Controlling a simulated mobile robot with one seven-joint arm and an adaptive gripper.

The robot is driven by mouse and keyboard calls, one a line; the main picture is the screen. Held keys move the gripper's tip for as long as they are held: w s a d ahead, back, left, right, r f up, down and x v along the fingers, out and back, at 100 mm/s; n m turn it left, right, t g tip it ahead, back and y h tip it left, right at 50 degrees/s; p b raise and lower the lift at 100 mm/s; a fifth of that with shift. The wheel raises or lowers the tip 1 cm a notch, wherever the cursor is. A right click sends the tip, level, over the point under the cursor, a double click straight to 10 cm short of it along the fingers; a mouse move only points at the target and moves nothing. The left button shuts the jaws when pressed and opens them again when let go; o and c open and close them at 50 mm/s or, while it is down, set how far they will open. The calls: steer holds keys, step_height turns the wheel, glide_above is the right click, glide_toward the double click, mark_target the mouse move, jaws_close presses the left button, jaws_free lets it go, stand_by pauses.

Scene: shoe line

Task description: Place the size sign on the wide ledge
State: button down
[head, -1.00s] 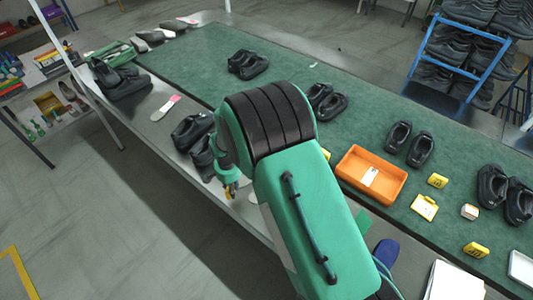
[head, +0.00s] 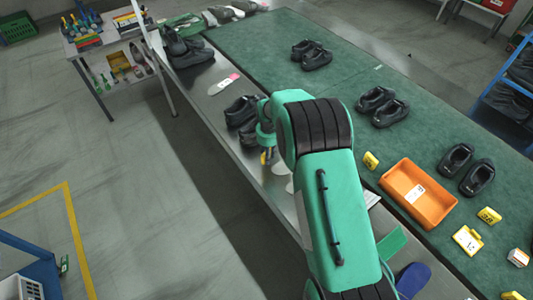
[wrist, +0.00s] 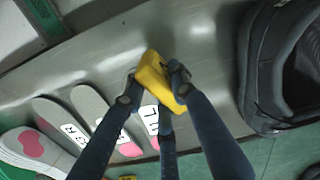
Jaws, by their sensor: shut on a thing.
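The size sign is a small yellow block (wrist: 158,78) between my fingers in the wrist view. My gripper (wrist: 155,88) is shut on it. In the head view my gripper (head: 267,157) hangs over the grey metal ledge (head: 203,88) along the near side of the green table, just in front of a pair of black shoes (head: 241,112). In the wrist view the bare metal ledge (wrist: 100,50) lies behind the sign. I cannot tell whether the sign touches it.
Several insoles with labels (wrist: 92,105) lie side by side at lower left in the wrist view. A black shoe (wrist: 255,70) stands close on the right. An orange tray (head: 436,210), yellow signs (head: 467,240) and more shoes (head: 383,107) are on the green table top (head: 345,80).

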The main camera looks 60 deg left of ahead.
steer(key=shift+w+a+f, duration=0.1)
steer(key=shift+w+a, duration=0.25)
steer(key=shift+a, duration=0.35)
steer(key=shift+w+a+f, duration=0.1)
steer(key=shift+w+a, duration=0.25)
steer(key=shift+a, duration=0.35)
steer(key=shift+w+a, duration=0.35)
steer(key=shift+a, duration=0.35)
steer(key=shift+f, duration=1.8)
steer(key=shift+f+b, duration=0.15)
steer(key=shift+b, duration=0.25)
steer(key=c, duration=1.4)
jaws_free()
steer(key=shift+c, duration=0.2)
step_height(320, 180, up, 12)
steer(key=p, duration=0.1)
steer(key=shift+r, duration=0.2)
